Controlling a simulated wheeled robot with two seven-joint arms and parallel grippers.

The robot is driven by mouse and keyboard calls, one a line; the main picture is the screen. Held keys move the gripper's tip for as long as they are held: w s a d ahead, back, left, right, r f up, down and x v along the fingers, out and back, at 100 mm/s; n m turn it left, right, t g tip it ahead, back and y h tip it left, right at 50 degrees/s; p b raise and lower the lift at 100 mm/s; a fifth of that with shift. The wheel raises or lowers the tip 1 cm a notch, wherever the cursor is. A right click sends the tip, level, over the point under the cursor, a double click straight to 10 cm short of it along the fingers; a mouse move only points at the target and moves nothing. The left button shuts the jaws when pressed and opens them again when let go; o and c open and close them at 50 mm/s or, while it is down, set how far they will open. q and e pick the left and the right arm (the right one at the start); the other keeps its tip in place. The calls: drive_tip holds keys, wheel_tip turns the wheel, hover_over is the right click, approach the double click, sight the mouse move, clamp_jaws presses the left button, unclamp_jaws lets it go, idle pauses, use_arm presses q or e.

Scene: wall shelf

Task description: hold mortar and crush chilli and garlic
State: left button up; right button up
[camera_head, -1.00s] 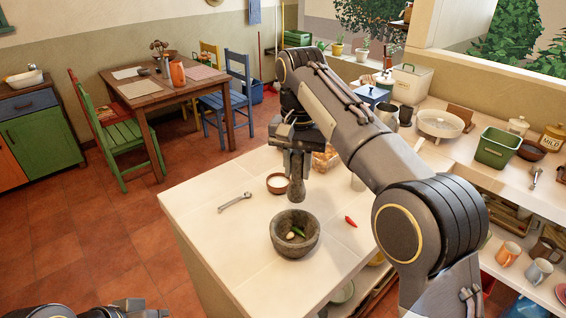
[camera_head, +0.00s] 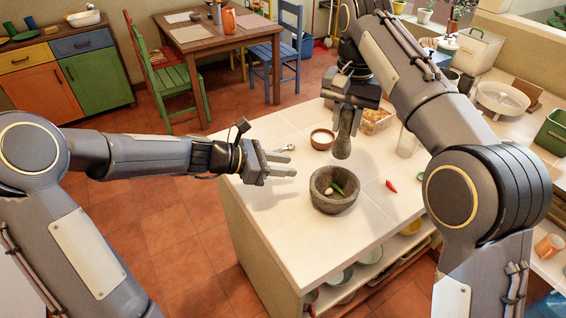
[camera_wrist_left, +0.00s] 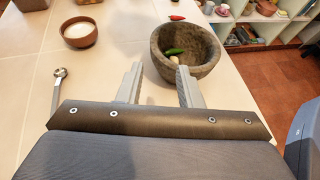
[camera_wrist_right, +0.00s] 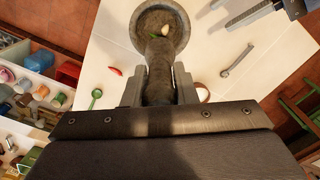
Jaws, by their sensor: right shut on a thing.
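The grey stone mortar (camera_head: 334,204) stands upright on the white counter. A green chilli (camera_head: 337,189) and a pale garlic clove (camera_head: 329,191) lie inside it. My right gripper (camera_head: 352,104) is shut on the stone pestle (camera_head: 343,145) and holds it upright, its end above the counter just behind the mortar. The pestle also shows in the right wrist view (camera_wrist_right: 158,75). My left gripper (camera_head: 286,165) is open and empty, left of the mortar and apart from it. In the left wrist view the mortar (camera_wrist_left: 157,67) is ahead of its fingers, slightly right.
A red chilli (camera_head: 391,186) lies right of the mortar. Behind are a small bowl of white stuff (camera_head: 322,139) and a food container (camera_head: 377,121). A metal spoon (camera_wrist_left: 58,80) lies on the left. The counter's front part is clear.

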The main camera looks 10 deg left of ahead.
sight(326, 168)
use_arm(q)
drive_tip(key=shift+n, duration=0.5)
drive_tip(key=x, duration=0.6)
drive_tip(key=w+x, duration=0.1)
drive_tip(key=x, duration=0.5)
drive_tip(key=shift+w+f, duration=0.1)
clamp_jaws()
idle(1.6)
